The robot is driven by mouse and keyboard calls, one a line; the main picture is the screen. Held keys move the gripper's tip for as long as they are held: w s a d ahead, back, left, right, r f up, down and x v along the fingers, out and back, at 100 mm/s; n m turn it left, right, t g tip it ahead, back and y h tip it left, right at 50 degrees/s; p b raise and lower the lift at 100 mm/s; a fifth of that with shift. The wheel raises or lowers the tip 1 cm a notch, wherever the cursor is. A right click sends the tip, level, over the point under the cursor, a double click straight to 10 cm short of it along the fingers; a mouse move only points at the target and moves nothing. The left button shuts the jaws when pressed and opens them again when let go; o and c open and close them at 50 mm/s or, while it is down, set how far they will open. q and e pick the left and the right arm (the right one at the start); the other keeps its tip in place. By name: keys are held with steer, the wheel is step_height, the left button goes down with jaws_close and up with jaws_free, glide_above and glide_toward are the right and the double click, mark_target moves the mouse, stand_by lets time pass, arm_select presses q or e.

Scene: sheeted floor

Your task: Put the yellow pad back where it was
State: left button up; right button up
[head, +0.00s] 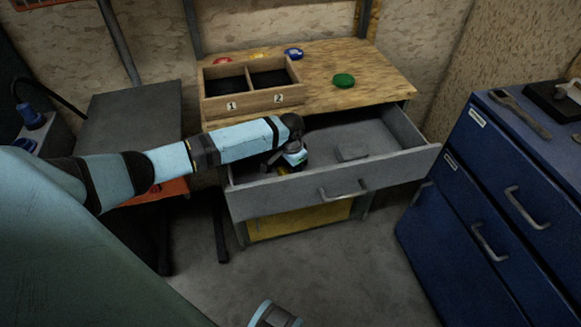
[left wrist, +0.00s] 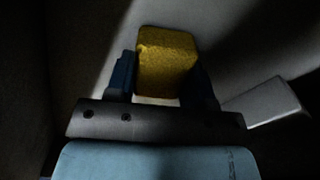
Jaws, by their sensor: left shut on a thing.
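The yellow pad (left wrist: 168,62) is between the two dark blue fingers of my left gripper (left wrist: 165,80) in the left wrist view. My left gripper (head: 290,163) is shut on it and reaches down inside the open grey drawer (head: 385,180) in the head view, near its left end. The head view shows only a trace of yellow under the gripper, so most of the pad is hidden there. I cannot tell whether the pad touches the drawer floor. My right gripper is not in view.
A grey block (head: 352,153) lies in the drawer, right of my gripper. On the wooden top stand a box (head: 240,104) with compartments 1 and 2, and a green disc (head: 343,80), blue disc (head: 293,54) and red disc (head: 222,61). A blue cabinet (head: 485,190) stands right.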

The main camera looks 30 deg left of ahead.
arm_select(q)
steer(key=o, duration=0.9)
steer(key=shift+f, duration=0.15)
steer(key=shift+c, duration=0.2)
step_height(320, 180, up, 12)
steer(key=p, duration=0.2)
steer(key=shift+r, duration=0.2)
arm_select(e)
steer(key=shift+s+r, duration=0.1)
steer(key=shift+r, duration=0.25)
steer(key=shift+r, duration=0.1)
